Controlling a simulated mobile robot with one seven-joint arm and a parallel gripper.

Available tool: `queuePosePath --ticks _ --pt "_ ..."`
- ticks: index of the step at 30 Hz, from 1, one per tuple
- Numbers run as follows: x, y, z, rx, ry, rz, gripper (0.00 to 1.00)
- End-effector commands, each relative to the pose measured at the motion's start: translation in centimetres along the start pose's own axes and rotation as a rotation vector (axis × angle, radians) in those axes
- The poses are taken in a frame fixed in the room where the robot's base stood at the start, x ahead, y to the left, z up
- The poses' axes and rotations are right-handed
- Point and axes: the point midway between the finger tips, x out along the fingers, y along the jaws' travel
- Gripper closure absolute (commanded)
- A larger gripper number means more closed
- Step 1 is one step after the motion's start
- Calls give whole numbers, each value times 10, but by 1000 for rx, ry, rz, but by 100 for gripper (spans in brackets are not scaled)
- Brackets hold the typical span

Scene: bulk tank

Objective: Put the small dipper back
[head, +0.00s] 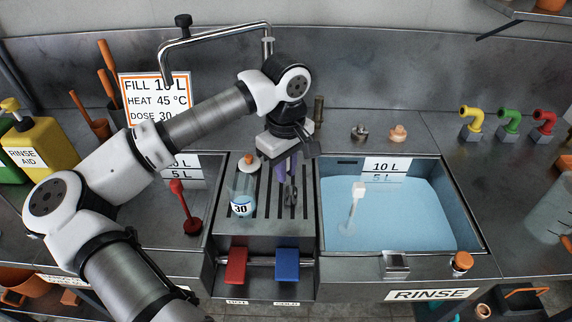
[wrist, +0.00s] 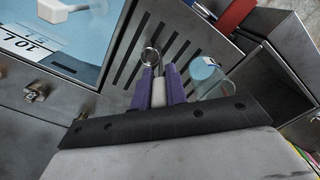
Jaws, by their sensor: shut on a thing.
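My gripper (head: 287,172) has purple fingers and points down over the slotted drain rack (head: 262,208) between the two basins. It is shut on a pale handle (wrist: 158,92) that ends in a thin metal ring or small cup (wrist: 150,57); I take this for the small dipper. Its metal end also shows below the fingers in the head view (head: 290,196). The fingers hide part of it, and I cannot tell whether it touches the rack. A clear vessel marked 30 (head: 242,194) stands on the rack just left of it, and it shows in the wrist view (wrist: 206,72).
The right basin (head: 484,235) holds blue liquid and a white long-handled tool (head: 356,205). A red tool (head: 184,208) stands in the left basin. Red (head: 236,267) and blue (head: 287,263) pedals are in front. Small fittings (head: 398,132) lie on the back ledge.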

Motion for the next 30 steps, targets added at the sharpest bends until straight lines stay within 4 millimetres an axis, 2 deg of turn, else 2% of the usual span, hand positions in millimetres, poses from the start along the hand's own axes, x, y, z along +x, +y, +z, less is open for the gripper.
queuePosePath --ticks 8,9,13,26,30 --pt "5 0 0 0 0 0 100" --pt "3 0 0 0 0 0 82" --pt "3 0 0 0 0 0 65" --pt "-4 0 0 0 2 1 64" --pt "-29 1 0 0 5 2 64"
